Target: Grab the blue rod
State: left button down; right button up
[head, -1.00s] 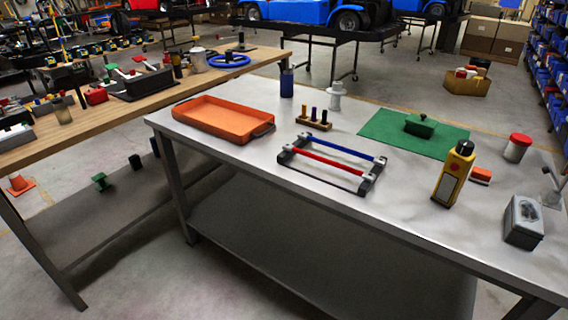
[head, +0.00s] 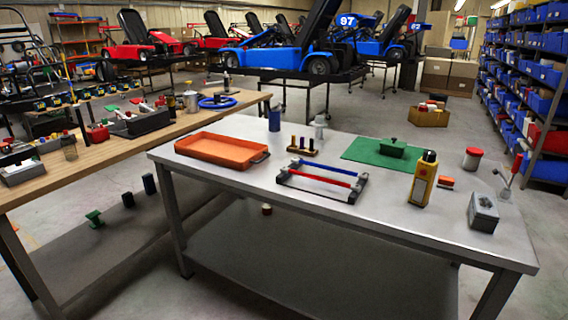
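The blue rod (head: 329,172) lies across a black and grey rack (head: 352,193) on the grey metal table. It is the farther of two rods in the rack. A red rod (head: 318,178) lies nearer, roughly side by side with it. Neither of my grippers shows in the head view.
The metal table (head: 400,222) also bears an orange tray (head: 222,151), a small wooden peg block (head: 302,152), a green mat (head: 370,151), a yellow bottle (head: 422,180) and a grey box (head: 483,212). A wooden workbench (head: 87,160) stands at the left.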

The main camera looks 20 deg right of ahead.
aim_at(360, 175)
jog(key=u, duration=0.2)
jog(key=i, duration=0.85)
jog(key=z, duration=0.35)
